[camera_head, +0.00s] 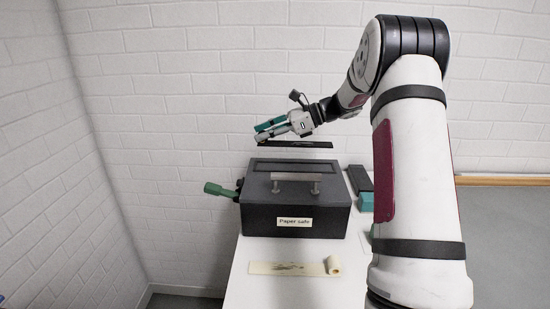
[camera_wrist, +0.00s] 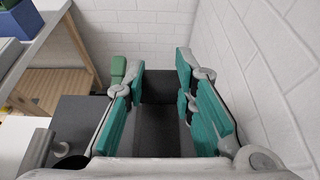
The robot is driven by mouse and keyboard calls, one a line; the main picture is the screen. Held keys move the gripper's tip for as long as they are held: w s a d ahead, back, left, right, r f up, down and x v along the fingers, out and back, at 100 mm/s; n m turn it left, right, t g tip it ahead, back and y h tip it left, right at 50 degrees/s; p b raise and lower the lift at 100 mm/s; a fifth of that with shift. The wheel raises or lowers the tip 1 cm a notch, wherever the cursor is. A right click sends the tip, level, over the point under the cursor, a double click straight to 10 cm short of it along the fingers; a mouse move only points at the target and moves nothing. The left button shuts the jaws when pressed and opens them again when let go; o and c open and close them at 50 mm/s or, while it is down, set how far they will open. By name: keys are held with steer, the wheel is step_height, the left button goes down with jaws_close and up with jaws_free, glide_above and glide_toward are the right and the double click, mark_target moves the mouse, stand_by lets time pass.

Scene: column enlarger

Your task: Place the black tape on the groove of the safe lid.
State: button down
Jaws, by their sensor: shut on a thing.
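My gripper (camera_head: 268,131) is shut on the black tape (camera_head: 297,144), a thin dark strip held roughly level above the back of the safe. In the wrist view the tape (camera_wrist: 158,128) lies between the teal finger pads of my gripper (camera_wrist: 160,80). The dark grey safe (camera_head: 292,222), labelled "Paper safe", stands on the white table. Its lid (camera_head: 262,180) is closed and has a light bar handle (camera_head: 293,176). A long groove (camera_head: 300,167) runs along the lid's back part, below the tape. A clear gap shows between tape and lid.
A green lever (camera_head: 220,190) sticks out from the safe's left side. A partly unrolled cream strip (camera_head: 290,268) lies on the table (camera_head: 252,292) in front. A dark and teal object (camera_head: 362,186) is close on the right. A white brick wall stands behind and left.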

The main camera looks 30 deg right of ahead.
mark_target(300, 144)
steer(key=shift+f, duration=3.6)
steer(key=shift+f, duration=0.1)
steer(key=c, duration=1.3)
jaws_free()
steer(key=shift+c, duration=0.2)
steer(key=v, duration=1.2)
steer(key=shift+d, duration=0.1)
